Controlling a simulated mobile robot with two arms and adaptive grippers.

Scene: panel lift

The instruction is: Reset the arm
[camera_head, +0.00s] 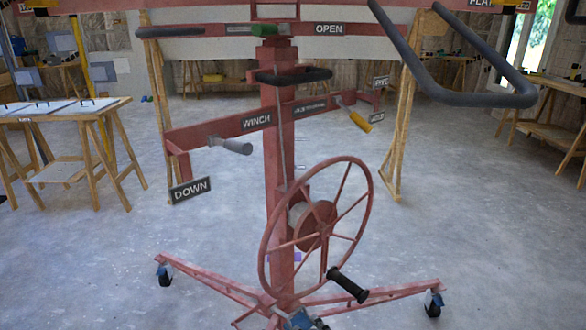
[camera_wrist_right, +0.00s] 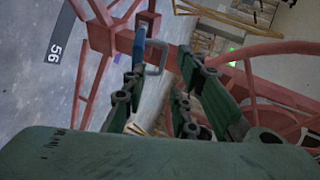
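The red panel lift (camera_head: 278,150) stands upright in the middle of the head view, with a spoked wheel (camera_head: 316,228) and a black crank handle (camera_head: 347,285) on its mast. Neither gripper shows in the head view. My right gripper (camera_wrist_right: 155,88) shows in the right wrist view, its dark green fingers apart with nothing held between them. Red lift bars (camera_wrist_right: 285,95) lie beyond the fingers, and a blue part with a grey hook (camera_wrist_right: 155,60) shows past the gap. I cannot tell how far off these are.
Splayed red legs with casters (camera_head: 163,275) spread over the grey floor. A grey-handled winch lever (camera_head: 232,146) and a yellow-handled lever (camera_head: 358,122) stick out. A pale panel (camera_head: 210,46) lies across the top. A wooden table (camera_head: 75,108) stands left, a bench (camera_head: 550,115) right.

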